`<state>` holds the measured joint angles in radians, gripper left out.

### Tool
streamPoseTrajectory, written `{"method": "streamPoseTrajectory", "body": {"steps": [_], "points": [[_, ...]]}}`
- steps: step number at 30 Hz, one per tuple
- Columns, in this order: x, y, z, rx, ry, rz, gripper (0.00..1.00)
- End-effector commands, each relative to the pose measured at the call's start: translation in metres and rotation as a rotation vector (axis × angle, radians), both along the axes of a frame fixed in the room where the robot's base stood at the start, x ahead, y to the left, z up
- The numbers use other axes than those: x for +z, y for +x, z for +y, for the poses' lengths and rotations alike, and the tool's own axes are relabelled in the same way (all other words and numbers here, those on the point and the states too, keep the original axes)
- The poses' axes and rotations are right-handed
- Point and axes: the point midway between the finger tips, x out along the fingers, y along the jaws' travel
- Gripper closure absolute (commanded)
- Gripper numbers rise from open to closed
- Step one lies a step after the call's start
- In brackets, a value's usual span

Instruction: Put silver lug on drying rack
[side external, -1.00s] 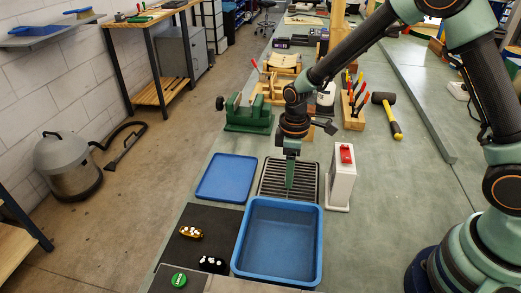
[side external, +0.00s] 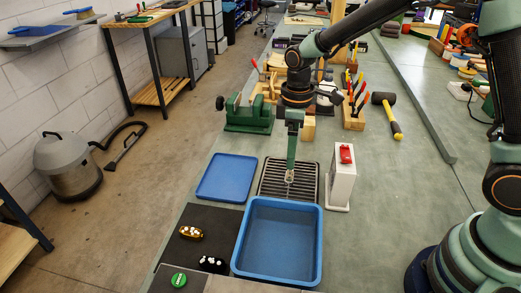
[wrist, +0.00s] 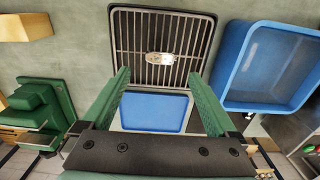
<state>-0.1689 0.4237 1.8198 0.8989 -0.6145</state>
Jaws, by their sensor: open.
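The silver lug (side external: 289,177) is a small shiny metal piece. It lies on the bars of the dark drying rack (side external: 264,186), toward the rack's right side in the side view. My gripper (side external: 291,166) is above it, pointing down. In the wrist view, my gripper (wrist: 157,74) is open, its two green fingers wide apart. There the lug (wrist: 160,58) lies beyond the fingertips, near the middle of the rack (wrist: 208,40), with nothing gripping it.
A deep blue tub (side external: 245,245) stands in front of the rack; a flat blue tray (side external: 205,188) is left. A white block with a red top (side external: 342,180) stands close right. A green vise (side external: 247,122) is behind. A dark mat (side external: 185,260) holds black and amber pieces.

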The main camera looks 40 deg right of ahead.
Motion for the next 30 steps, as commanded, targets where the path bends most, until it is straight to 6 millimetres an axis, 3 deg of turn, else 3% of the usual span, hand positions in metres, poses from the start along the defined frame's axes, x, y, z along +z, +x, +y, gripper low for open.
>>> {"method": "streamPoseTrajectory", "body": {"steps": [6,14,24,30], "points": [[0.035,0.001,0.0,0.0,0.001,-0.004,0.06],[0.058,-0.004,-0.004,-0.036,0.004,-0.025,0.06],[0.121,-0.054,-0.038,-0.346,0.059,-0.219,0.06],[0.141,-0.091,-0.055,-0.547,0.113,-0.339,0.06]]}}
